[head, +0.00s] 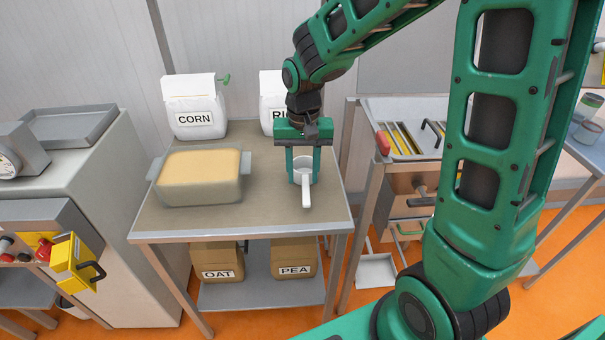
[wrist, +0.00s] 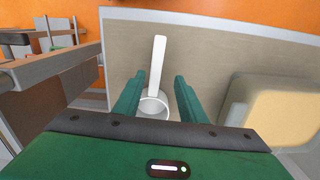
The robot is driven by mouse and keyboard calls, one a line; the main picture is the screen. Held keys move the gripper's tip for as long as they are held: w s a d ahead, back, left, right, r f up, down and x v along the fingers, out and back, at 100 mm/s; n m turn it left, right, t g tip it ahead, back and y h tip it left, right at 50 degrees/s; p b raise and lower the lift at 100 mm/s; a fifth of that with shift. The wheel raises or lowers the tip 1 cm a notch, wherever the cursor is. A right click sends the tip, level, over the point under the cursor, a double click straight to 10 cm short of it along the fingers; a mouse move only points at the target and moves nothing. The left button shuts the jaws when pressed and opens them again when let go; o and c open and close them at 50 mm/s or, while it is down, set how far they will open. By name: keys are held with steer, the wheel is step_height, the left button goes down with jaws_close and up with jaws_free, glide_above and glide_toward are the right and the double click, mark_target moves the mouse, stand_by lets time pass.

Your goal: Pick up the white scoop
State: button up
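The white scoop (head: 306,192) rests on the table (head: 240,222) near its right side, with its handle pointing to the front edge. In the wrist view, the scoop's handle (wrist: 157,62) points up the picture and its round bowl lies between my fingers, partly hidden by the gripper body. My gripper (head: 303,179) points down over the scoop, with one green finger on each side of the bowl. In the wrist view, my gripper (wrist: 158,80) is open, with a clear gap between the right finger and the scoop; the left finger is close to the bowl.
A grey tub of yellowish grain (head: 200,178) stands left of the scoop. White CORN (head: 194,105) and partly hidden RI... (head: 270,98) bags stand behind. OAT (head: 217,262) and PEA (head: 294,259) bags sit on the shelf below. A tool bench (head: 400,105) stands to the right.

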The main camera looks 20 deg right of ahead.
mark_target(306, 187)
steer(key=shift+s+d+f, duration=0.1)
steer(key=shift+d+f, duration=0.1)
steer(key=shift+f, duration=1.4)
steer(key=shift+s+d+f, duration=0.1)
steer(key=shift+d+f, duration=0.05)
steer(key=shift+f, duration=1.4)
jaws_close()
